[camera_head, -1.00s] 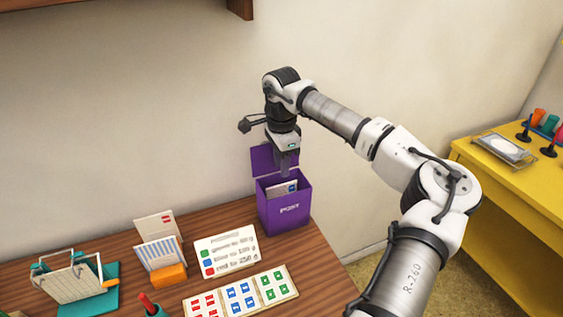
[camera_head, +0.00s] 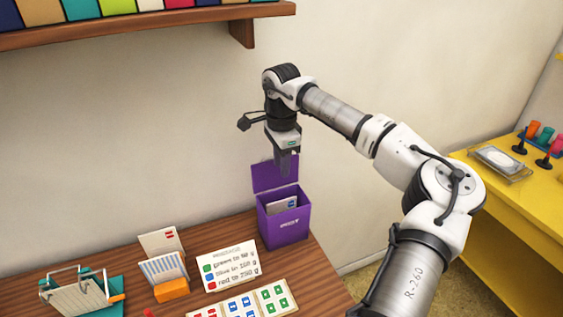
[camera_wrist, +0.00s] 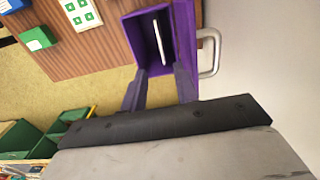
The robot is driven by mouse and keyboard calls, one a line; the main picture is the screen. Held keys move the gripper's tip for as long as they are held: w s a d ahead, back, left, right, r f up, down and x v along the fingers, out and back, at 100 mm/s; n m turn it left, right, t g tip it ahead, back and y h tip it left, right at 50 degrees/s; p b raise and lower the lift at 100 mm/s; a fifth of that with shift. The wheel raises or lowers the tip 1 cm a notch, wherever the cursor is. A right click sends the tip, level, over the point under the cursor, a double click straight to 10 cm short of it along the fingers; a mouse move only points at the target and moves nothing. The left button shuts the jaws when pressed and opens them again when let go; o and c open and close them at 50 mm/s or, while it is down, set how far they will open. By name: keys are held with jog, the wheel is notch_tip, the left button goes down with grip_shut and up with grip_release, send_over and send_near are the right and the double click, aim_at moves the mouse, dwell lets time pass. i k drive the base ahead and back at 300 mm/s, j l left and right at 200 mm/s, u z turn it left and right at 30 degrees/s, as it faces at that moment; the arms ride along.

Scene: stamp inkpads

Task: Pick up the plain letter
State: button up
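My gripper (camera_head: 285,172) points down above the open purple post box (camera_head: 284,230). In the wrist view its two fingers (camera_wrist: 160,88) are apart with nothing between them. A white letter with a blue stamp (camera_head: 281,206) stands inside the box, its top edge showing white in the wrist view (camera_wrist: 161,45). An orange rack (camera_head: 171,290) on the table holds a striped envelope (camera_head: 163,268), with a pale letter bearing a red mark (camera_head: 159,242) behind it. A flat beige piece (camera_head: 75,297) rests in a wire holder on a teal base at the left. I cannot tell which is the plain letter.
A sign with colored squares (camera_head: 230,266) stands mid-table, behind a sheet of red, blue and green stamps (camera_head: 243,305). A wooden shelf (camera_head: 150,27) with books hangs on the wall. A yellow table (camera_head: 490,195) is at the right, past a floor gap.

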aim_at(158, 243)
jog(key=k, duration=1)
